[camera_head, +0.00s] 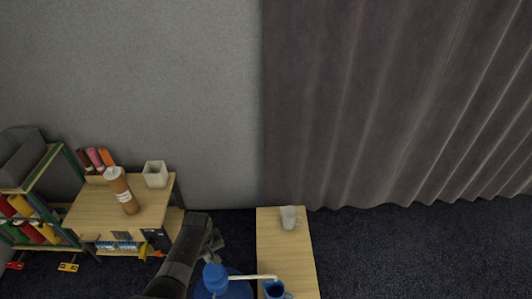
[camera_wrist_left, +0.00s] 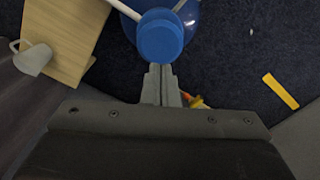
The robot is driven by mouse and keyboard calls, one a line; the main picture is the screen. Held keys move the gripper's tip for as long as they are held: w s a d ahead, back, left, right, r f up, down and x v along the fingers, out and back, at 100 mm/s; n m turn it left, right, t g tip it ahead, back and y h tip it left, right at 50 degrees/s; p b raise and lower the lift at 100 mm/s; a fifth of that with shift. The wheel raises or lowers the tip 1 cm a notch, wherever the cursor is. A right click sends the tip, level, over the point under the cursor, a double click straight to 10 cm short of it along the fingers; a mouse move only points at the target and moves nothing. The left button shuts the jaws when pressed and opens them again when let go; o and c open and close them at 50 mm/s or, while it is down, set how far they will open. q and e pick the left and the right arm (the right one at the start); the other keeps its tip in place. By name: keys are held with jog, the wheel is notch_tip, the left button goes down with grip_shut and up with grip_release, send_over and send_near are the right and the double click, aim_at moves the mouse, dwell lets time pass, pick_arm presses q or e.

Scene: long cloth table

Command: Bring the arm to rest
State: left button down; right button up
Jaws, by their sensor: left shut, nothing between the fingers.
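My left arm comes in from the bottom of the head view, and its gripper (camera_head: 216,243) is raised beside the narrow wooden table (camera_head: 270,232). In the left wrist view the gripper's two fingers (camera_wrist_left: 160,72) are together with nothing between them. Just beyond the fingertips in that view is a blue round-capped object (camera_wrist_left: 160,42); I cannot tell whether they touch it. The same blue object (camera_head: 214,276) shows in the head view, with a pale rod (camera_head: 252,277) reaching right from it. My right gripper is not in view.
The narrow table bears a white mug (camera_head: 288,217) and a blue mug (camera_head: 276,290). A wooden desk (camera_head: 145,216) at left holds a brown bottle (camera_head: 121,190) and a white square pot (camera_head: 155,174). A shelf (camera_head: 50,160) stands beside it. Dark carpet (camera_head: 420,250) is open at right.

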pick_arm(q)
jog(key=shift+s+f, duration=0.1)
jog(key=s+a+f+m, duration=0.1)
jog(key=s+a+f, duration=0.3)
jog(key=s+f, duration=0.4)
jog(key=s+a+f+m, duration=0.1)
jog(key=s+a+f, duration=0.3)
jog(key=s, duration=0.6)
jog(key=s+a+f+m, duration=0.1)
jog(key=s+a+f, duration=0.2)
jog(key=s+f, duration=0.6)
jog(key=s+a+m+t+y, duration=0.1)
jog(key=s+a, duration=0.3)
jog(key=s, duration=1.3)
jog(key=shift+a+f+m, duration=0.2)
jog(key=shift+f+m, duration=0.2)
jog(key=shift+m, duration=0.2)
jog(key=shift+s, duration=0.15)
